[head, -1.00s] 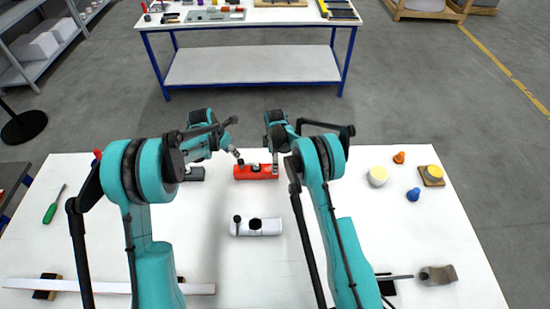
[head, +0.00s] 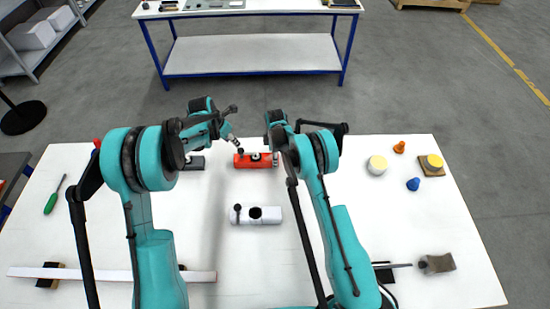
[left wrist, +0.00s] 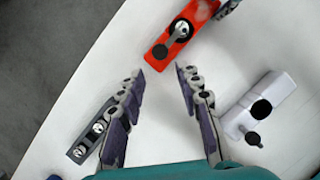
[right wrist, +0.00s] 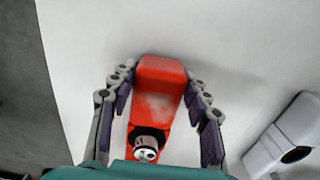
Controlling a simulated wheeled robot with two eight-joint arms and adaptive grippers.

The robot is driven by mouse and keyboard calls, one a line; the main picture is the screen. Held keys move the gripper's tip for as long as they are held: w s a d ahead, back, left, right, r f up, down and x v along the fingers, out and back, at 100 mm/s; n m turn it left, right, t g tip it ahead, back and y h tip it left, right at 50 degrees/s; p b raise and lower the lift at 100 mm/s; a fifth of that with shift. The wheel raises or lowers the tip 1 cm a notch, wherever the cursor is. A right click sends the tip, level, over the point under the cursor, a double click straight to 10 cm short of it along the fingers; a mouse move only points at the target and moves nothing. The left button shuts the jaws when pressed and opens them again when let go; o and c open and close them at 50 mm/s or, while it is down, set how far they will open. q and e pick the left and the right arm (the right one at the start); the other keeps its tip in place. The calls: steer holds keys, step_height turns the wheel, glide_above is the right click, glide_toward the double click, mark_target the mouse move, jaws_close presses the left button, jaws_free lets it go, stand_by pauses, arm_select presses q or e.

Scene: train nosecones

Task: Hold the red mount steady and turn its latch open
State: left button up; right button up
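The red mount (head: 243,161) lies on the white table in the middle back, its grey latch arm with a black knob on top. In the left wrist view, the mount (left wrist: 160,60) is beyond my left gripper (left wrist: 160,72), which is open and empty, fingertips just short of the knob end. My left gripper (head: 238,148) is above the mount's left end in the head view. My right gripper (right wrist: 160,78) is open, its fingers on either side of the mount's plain end (right wrist: 160,75); whether they touch it is unclear. In the head view the right fingers are largely hidden.
A white mount (head: 270,215) with a black knob lies nearer, and a grey mount (head: 195,163) lies left of the red one. Yellow, orange and blue pieces (head: 413,184) stand at the right. A green screwdriver (head: 50,203) lies at the far left.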

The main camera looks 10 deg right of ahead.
mark_target(246, 154)
arm_select(q)
steer(key=c, duration=0.5)
steer(key=shift+d+m, duration=0.1)
steer(key=shift+m, duration=0.2)
jaws_close()
steer(key=d+m, duration=0.1)
steer(key=m, duration=0.3)
steer(key=w+d+m, duration=0.1)
steer(key=m, duration=0.3)
steer(key=w+f+m+y, duration=0.1)
steer(key=m, duration=0.4)
steer(key=shift+w+d, duration=0.25)
steer(key=shift+d, duration=0.15)
steer(key=m, duration=0.3)
steer(key=shift+w+d+y, duration=0.2)
steer(key=shift+d+y, duration=0.05)
steer(key=shift+y, duration=0.05)
steer(key=shift+w+d+f+m+t+y, duration=0.2)
steer(key=shift+d+f+m, duration=0.25)
steer(key=shift+f+m, duration=1.4)
steer(key=shift+w+d+f+m+t+y, duration=0.15)
steer(key=shift+d+f+m, duration=0.25)
steer(key=shift+f+m, duration=1.45)
steer(key=shift+w+d+f+m+t+y, duration=0.15)
steer(key=shift+d+f+m, duration=0.3)
steer(key=shift+f+m, duration=1.35)
